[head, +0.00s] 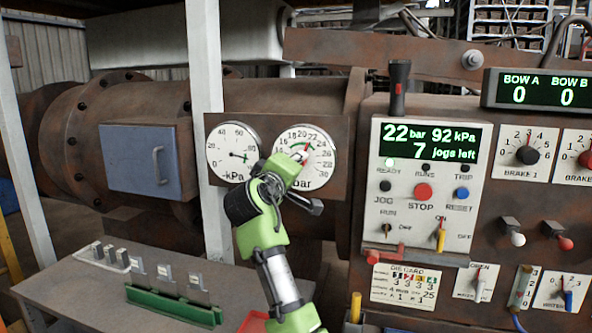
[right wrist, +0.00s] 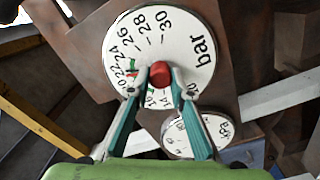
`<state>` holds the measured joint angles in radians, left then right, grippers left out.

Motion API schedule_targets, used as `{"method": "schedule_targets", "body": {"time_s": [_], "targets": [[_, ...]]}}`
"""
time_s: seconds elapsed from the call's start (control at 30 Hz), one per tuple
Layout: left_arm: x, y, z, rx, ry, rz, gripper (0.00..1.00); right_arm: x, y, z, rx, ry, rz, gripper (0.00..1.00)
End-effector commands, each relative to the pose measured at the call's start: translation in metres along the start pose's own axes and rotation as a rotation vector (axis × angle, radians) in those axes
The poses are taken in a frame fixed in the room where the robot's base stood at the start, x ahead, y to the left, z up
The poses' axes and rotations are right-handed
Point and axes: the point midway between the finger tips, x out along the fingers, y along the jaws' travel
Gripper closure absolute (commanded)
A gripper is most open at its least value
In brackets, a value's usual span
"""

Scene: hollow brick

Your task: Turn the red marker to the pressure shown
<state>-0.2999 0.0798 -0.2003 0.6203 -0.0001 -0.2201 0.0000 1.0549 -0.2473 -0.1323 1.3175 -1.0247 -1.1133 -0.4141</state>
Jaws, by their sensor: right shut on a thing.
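The round white bar gauge (head: 317,167) sits on a brown plate, with numbers up to 30 and a green mark on its scale; it also shows in the right wrist view (right wrist: 192,62). At its centre is the red marker's round knob (right wrist: 160,74). My right gripper (head: 296,160) reaches up from below to the gauge face. In the right wrist view its two fingers (right wrist: 160,82) are shut on the red knob from both sides. The marker's exact reading is unclear. The green display (head: 430,144) reads 22 bar, 92 kPa, 7 jogs left. My left gripper is out of view.
The kPa gauge (head: 233,151) is left of the bar gauge. A control panel (head: 428,245) with buttons and switches stands to the right. A grey table (head: 75,290) with metal pieces and a green rack (head: 173,306) is lower left.

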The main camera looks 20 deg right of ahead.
Motion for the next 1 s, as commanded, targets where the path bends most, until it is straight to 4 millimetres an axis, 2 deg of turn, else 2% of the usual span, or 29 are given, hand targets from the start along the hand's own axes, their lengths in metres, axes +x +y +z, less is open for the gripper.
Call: {"method": "schedule_targets", "body": {"time_s": [0.23,0.7,0.73,0.8,1.0], "targets": [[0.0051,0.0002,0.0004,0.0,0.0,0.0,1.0,0.0001,-0.001,0.0007,0.066,-0.001,-0.001,1.0],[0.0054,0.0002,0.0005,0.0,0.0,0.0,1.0,0.0001,-0.0006,0.0005,0.079,-0.002,-0.002,1.0],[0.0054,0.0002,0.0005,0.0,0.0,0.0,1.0,0.0001,-0.0007,0.0006,0.079,-0.002,-0.002,0.77],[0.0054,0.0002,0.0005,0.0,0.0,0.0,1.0,0.0001,-0.0007,0.0005,0.079,-0.002,-0.002,0.63],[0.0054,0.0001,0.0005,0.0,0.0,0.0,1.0,0.0001,-0.0004,0.0003,0.078,-0.001,-0.001,0.63]]}}
